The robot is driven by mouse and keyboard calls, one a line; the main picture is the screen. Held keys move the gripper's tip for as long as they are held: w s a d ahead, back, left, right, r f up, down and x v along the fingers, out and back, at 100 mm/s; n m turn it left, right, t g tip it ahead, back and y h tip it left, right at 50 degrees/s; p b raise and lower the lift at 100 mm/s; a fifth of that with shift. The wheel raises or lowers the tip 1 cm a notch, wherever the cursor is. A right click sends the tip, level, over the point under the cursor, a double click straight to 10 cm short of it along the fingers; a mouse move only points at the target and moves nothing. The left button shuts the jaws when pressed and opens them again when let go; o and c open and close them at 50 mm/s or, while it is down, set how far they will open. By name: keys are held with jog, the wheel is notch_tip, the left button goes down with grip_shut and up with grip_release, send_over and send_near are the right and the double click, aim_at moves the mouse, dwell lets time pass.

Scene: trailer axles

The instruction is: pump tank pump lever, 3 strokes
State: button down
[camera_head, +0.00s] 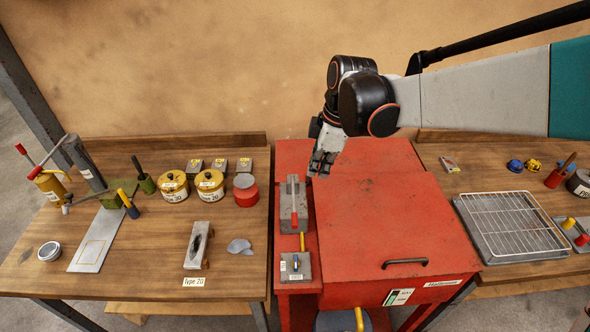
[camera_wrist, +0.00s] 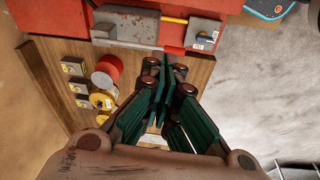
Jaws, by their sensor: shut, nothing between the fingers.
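The red tank (camera_head: 375,230) stands in the middle between two wooden tables. On its left strip sits a grey block (camera_head: 286,221) with a grey upright bar (camera_head: 293,188), which may be the pump lever; I cannot tell for sure. The block also shows at the top of the wrist view (camera_wrist: 115,29).
The left table (camera_head: 130,255) holds two yellow pots (camera_head: 173,189), a red tin (camera_head: 245,194) and a yellow can with a red-tipped lever (camera_head: 50,188). A wire rack (camera_head: 510,222) lies on the right table. The tank's lid has a black handle (camera_head: 405,262).

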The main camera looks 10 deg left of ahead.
aim_at(295, 222)
jog(key=shift+n+g, duration=0.5)
jog(key=shift+n, duration=0.2)
jog(key=s+a, duration=0.3)
jog(key=shift+a+f, duration=0.15)
jog(key=f, duration=0.4)
jog(key=a+f+b, duration=0.1)
jog(key=f, duration=0.4)
jog(key=a+f, duration=0.1)
jog(key=f, duration=0.3)
jog(key=shift+s+a+f+b, duration=0.15)
jog(key=shift+a+f+b, duration=0.15)
jog(key=shift+f, duration=0.1)
jog(key=f+t+b, duration=0.1)
jog(key=f+b, duration=0.1)
jog(key=f+t+b, duration=0.1)
jog(key=f+b, duration=0.1)
jog(key=f+t+b, duration=0.1)
jog(key=shift+s+d+f+y+b, duration=0.1)
jog(key=shift+s+f+y+b, duration=0.2)
jog(key=shift+f+y+b, duration=0.1)
jog(key=shift+f+b, duration=0.5)
